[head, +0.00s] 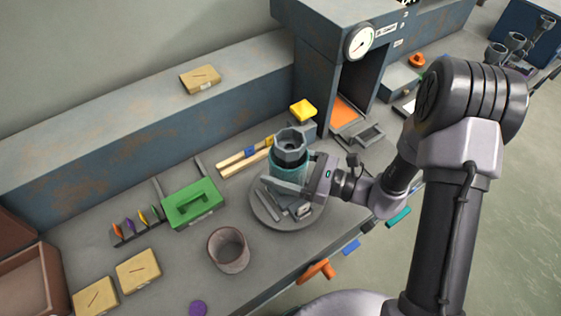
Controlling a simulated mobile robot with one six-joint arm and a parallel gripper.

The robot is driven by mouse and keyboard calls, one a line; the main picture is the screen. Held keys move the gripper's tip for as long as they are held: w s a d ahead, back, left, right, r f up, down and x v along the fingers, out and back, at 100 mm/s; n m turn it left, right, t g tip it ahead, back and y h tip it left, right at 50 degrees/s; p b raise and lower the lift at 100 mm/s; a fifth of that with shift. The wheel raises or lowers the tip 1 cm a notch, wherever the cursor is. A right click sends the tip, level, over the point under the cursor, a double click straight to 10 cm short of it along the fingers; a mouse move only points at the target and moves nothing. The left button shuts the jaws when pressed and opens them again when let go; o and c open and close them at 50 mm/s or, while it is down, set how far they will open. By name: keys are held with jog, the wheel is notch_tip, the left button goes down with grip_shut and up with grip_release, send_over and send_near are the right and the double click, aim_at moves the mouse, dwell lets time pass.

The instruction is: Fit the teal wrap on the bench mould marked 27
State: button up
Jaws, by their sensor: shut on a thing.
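The bench mould (291,143) is a grey, faceted, hollow-topped block on a round grey plate (262,214). The teal wrap (283,161) sits around the mould below its top; the grey rim stands clear above it. My gripper (290,174) reaches in from the right and is shut on the teal wrap, with a grey finger across its near side. The finger and wrist hide the wrap's lower and right parts. I cannot read the mark 27 on the mould, nor tell how far down the wrap is seated.
A green case (193,204), a brown cup (229,250) and yellowish boxes (138,271) stand to the left. A grey press with a dial (360,42) stands behind right. A yellow block (303,110) is behind the mould. The bench's front edge is close by.

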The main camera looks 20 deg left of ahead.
jog(key=shift+f+b, duration=1.85)
jog(key=shift+f, duration=0.65)
jog(key=o, duration=1.4)
jog(key=d+p, duration=0.1)
jog(key=d, duration=0.4)
jog(key=s+d+p, duration=0.1)
jog(key=d, duration=0.5)
jog(key=d+p, duration=0.1)
jog(key=d, duration=0.5)
jog(key=shift+s+d+p, duration=0.2)
jog(key=shift+s+p, duration=0.1)
jog(key=shift+p, duration=0.1)
